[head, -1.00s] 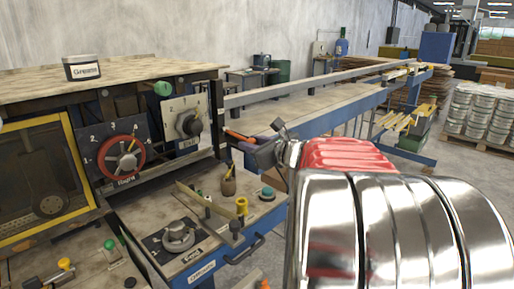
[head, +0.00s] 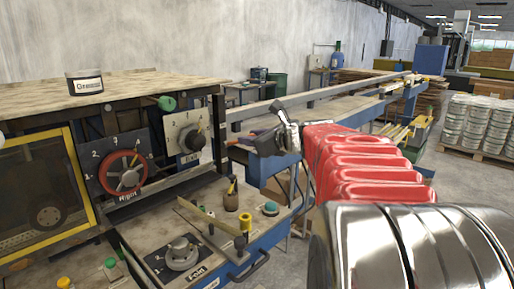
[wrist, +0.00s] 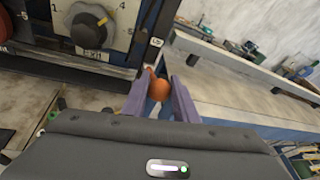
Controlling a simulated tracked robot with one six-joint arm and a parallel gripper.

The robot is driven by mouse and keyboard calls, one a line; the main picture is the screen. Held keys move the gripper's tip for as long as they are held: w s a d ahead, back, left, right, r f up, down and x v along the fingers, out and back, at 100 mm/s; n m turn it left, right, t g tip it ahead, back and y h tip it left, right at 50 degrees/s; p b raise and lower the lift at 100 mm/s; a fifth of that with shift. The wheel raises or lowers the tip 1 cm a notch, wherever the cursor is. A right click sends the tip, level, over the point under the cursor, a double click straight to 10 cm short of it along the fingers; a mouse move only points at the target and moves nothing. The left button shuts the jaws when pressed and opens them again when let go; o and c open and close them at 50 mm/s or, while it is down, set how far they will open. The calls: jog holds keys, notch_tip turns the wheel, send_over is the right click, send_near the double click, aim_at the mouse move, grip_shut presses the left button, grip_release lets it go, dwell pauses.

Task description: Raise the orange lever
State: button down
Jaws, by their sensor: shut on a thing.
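The orange lever shows as a round orange knob (wrist: 159,90) between the two purple fingers in the wrist view. My gripper (wrist: 157,94) is shut on it, with one finger on each side. In the head view the purple fingers of my gripper (head: 250,140) point left, just right of the panel with the grey dial. A small bit of orange (head: 232,143) shows at their tips there. The lever's shaft and pivot are mostly hidden by the fingers.
The grey dial (head: 191,138) and the red handwheel (head: 123,173) are left of my gripper. A long blue-sided conveyor table (head: 340,110) runs behind.

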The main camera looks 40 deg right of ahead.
jog(key=shift+w+a+r, duration=0.1)
jog(key=shift+w+r, duration=0.45)
jog(key=shift+r, duration=0.3)
jog(key=shift+w+a+r, duration=0.1)
jog(key=shift+w+r, duration=0.4)
jog(key=shift+r, duration=0.35)
jog(key=c, duration=1.4)
grip_release()
jog(key=shift+f, duration=0.1)
jog(key=shift+c, duration=0.2)
jog(key=shift+s, duration=0.15)
jog(key=v, duration=1.3)
jog(key=shift+s, duration=0.25)
